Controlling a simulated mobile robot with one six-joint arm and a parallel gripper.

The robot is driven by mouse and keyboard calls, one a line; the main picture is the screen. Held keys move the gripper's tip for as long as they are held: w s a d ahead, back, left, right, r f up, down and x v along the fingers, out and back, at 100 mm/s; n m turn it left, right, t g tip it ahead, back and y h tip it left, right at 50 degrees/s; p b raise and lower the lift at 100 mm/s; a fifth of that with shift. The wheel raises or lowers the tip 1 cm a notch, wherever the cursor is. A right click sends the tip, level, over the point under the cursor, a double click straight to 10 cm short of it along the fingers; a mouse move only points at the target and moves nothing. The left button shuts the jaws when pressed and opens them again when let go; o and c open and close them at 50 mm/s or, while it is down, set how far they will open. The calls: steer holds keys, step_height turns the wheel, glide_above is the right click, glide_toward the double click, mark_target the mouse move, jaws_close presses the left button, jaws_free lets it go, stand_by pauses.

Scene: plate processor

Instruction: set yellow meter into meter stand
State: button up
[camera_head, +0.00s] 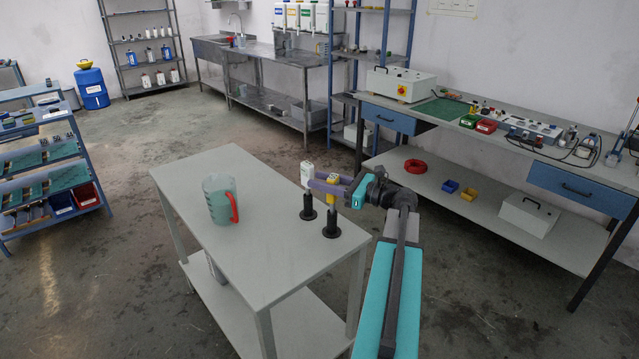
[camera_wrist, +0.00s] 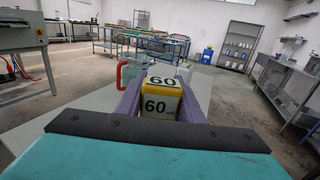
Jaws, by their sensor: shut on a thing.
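My gripper (camera_head: 328,185) has purple fingers and is shut on the yellow meter (camera_head: 332,181), above the right part of the grey table (camera_head: 230,165). In the wrist view the yellow meter (camera_wrist: 160,105) is between the fingers, showing "60" on two faces. Its thin stem points down at the right black meter stand (camera_head: 331,225); the lower end meets the stand's top in the picture, but I cannot tell how deep it sits. A white meter (camera_head: 307,172) stands upright in the left black stand (camera_head: 308,208). Part of it shows behind the yellow meter in the wrist view (camera_wrist: 185,72).
A clear jug with a red handle (camera_head: 218,199) stands on the table left of the stands; it also shows in the wrist view (camera_wrist: 130,71). A workbench (camera_head: 490,125) with tools is at the right, a blue shelf rack (camera_head: 45,180) at the left.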

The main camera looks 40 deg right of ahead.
steer(key=o, duration=1.2)
steer(key=shift+c, duration=0.2)
steer(key=shift+o, duration=1)
steer(key=o, duration=0.4)
steer(key=shift+o, duration=0.2)
steer(key=shift+r, duration=0.1)
steer(key=shift+r+p, duration=0.65)
steer(key=shift+r, duration=2.2)
steer(key=shift+s, duration=0.1)
